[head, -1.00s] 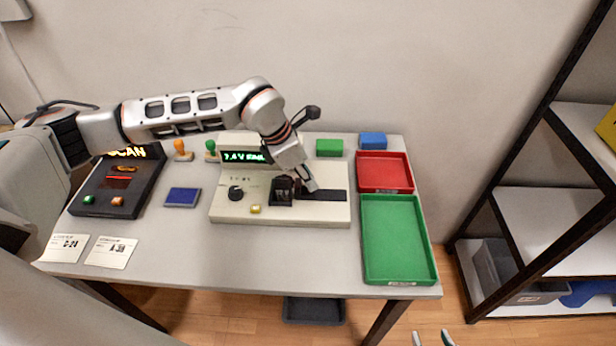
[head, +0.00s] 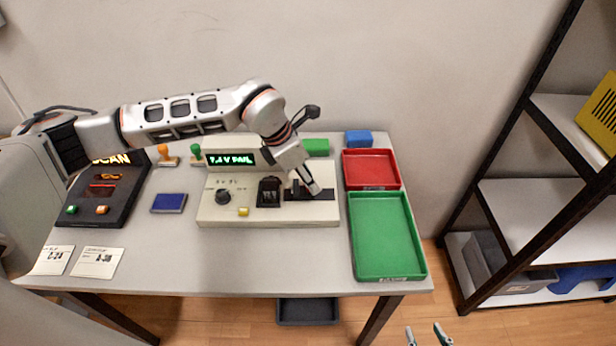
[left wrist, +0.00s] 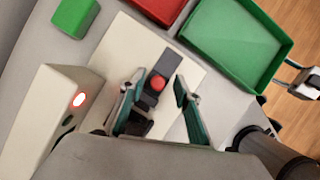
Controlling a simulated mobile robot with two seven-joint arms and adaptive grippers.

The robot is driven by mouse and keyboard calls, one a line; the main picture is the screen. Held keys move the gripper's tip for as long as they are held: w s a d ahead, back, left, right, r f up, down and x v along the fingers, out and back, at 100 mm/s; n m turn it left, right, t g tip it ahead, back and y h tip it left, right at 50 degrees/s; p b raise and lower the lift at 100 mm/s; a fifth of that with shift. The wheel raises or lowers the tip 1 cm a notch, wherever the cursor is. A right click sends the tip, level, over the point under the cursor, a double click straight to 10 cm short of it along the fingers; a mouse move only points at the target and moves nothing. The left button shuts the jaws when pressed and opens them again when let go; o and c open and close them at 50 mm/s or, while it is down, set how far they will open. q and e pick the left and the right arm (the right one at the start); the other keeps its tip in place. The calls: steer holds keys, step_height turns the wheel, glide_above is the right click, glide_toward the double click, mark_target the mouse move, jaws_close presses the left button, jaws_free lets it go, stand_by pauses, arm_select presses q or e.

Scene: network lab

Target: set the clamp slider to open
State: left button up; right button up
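The cream tester (head: 225,215) stands on the table with a lit green display and a black clamp block (head: 269,192). Right of the block is a dark slider track (head: 325,195). My left gripper (head: 313,188) reaches down over this track. In the left wrist view the fingers of the left gripper (left wrist: 160,103) are apart, on either side of a red round knob (left wrist: 157,84) on the dark track (left wrist: 166,62); contact is unclear. In the head view the knob is hidden by the gripper. My right gripper (head: 428,336) is open and empty at the bottom edge.
A red tray (head: 371,185) and a green tray (head: 388,276) lie right of the tester. A blue block (head: 358,139) and a green block (head: 316,147) are behind. A scan console (head: 95,210), stamps and a blue pad (head: 168,203) are left.

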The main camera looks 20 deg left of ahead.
arm_select(q)
steer(key=v, duration=1.2)
steer(key=shift+d, duration=0.1)
